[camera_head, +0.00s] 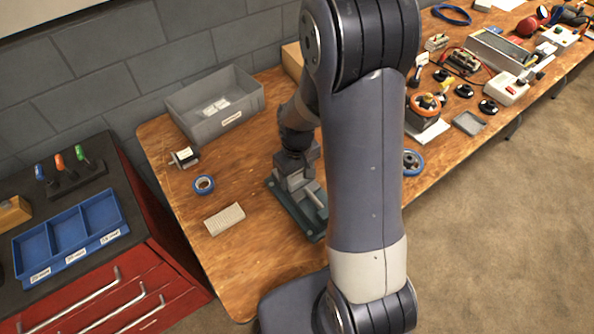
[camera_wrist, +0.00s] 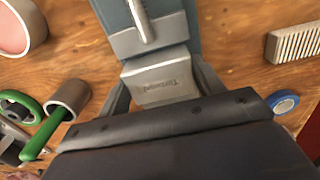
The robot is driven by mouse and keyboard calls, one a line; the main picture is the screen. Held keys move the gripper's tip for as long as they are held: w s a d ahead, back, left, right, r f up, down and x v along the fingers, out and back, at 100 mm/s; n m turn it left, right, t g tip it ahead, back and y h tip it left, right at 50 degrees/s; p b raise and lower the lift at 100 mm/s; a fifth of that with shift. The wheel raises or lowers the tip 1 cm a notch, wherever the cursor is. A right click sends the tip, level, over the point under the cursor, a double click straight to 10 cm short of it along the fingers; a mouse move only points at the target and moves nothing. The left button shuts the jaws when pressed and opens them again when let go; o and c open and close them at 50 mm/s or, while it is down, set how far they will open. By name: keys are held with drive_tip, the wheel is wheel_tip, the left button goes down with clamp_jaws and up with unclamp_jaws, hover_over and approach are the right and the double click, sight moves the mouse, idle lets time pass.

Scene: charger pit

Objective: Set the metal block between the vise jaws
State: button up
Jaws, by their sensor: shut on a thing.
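The vise has a teal base and grey jaws; in the head view the vise (camera_head: 312,213) stands on the wooden bench, partly behind my arm. In the wrist view its screw bar and grey slide (camera_wrist: 148,40) show at the top. My gripper (camera_head: 294,160) is directly over the vise, pointing down. In the wrist view my gripper (camera_wrist: 163,95) has one finger on each side of a grey face with raised lettering. I cannot tell whether this face is the block or a vise jaw. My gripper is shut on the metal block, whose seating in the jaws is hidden.
A blue tape roll (camera_head: 203,184), a pale ribbed block (camera_head: 224,219) and a grey bin (camera_head: 213,105) lie left of the vise. A blue-rimmed ring (camera_head: 412,162) is to its right. A blue tray (camera_head: 72,238) sits on the red cabinet. Electrical parts crowd the far right bench.

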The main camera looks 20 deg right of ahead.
sight(297, 174)
drive_tip(key=shift+f+b, duration=0.3)
drive_tip(key=shift+f, duration=1)
drive_tip(key=o, duration=1.3)
drive_tip(key=shift+c, duration=0.2)
drive_tip(key=shift+r+p, duration=0.8)
drive_tip(key=shift+r, duration=0.05)
wheel_tip(297, 174, up, 8)
drive_tip(key=p, duration=0.6)
drive_tip(key=shift+s, duration=0.1)
drive_tip(key=shift+r+p, duration=0.35)
drive_tip(key=shift+r, duration=0.1)
